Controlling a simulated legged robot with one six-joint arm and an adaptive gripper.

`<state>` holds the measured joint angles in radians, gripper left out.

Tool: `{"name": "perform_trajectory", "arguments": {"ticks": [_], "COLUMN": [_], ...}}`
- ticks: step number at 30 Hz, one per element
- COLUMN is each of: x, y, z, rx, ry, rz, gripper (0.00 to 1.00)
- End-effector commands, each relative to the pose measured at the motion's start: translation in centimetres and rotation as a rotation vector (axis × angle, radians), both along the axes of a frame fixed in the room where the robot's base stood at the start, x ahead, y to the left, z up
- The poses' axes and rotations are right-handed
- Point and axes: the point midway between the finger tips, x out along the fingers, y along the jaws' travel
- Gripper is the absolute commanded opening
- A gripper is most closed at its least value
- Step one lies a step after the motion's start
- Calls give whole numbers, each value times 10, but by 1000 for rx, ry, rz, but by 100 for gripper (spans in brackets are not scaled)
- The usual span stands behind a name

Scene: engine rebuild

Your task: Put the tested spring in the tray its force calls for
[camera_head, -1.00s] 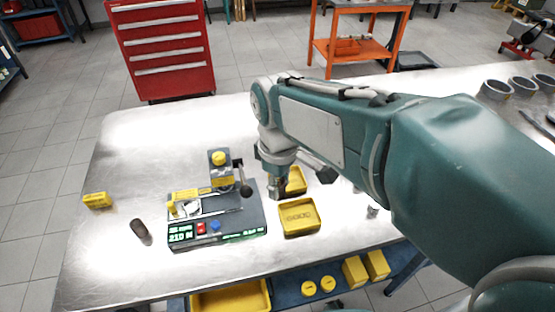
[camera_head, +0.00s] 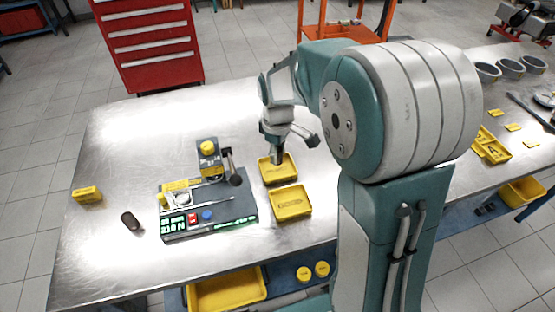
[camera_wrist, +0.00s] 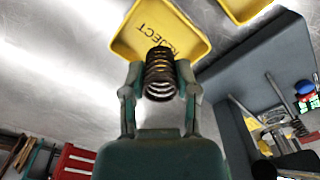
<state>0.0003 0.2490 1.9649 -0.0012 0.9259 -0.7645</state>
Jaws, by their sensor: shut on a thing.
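My gripper (camera_wrist: 160,82) is shut on a dark coil spring (camera_wrist: 159,76), which stands roughly along the fingers. In the head view my gripper (camera_head: 277,160) is at the far yellow tray (camera_head: 292,177), and the spring is hard to make out there. In the wrist view this tray (camera_wrist: 192,32) reads REJECT, and the spring overlaps its near edge; its height above the tray is unclear. A second yellow tray (camera_head: 302,212) lies nearer the front, its lettering unreadable now. The spring tester (camera_head: 222,220) stands left of the trays; its green display (camera_head: 173,224) seems to read 210 N.
A yellow block (camera_head: 87,195) and a dark cylindrical object (camera_head: 131,221) lie left of the tester. The tester's lever (camera_head: 233,172) stands close to the far tray. Grey ring-like parts (camera_head: 508,69) and yellow trays (camera_head: 490,147) are at the right. The bench's back left is clear.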

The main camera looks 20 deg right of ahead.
Motion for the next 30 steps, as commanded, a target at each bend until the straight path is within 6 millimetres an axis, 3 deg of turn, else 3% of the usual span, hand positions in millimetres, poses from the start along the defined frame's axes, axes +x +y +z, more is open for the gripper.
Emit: {"name": "perform_trajectory", "arguments": {"ticks": [6,16,17,19,30], "x": [1,1,1,1,1], "y": [-1,0,0,0,0], "z": [-30,-34,-34,-34,-33], "rx": [0,0,0,1,0], "ry": [3,1,1,1,0], "rz": [0,0,0,0,0], "gripper": [0,0,44,74,74]}}
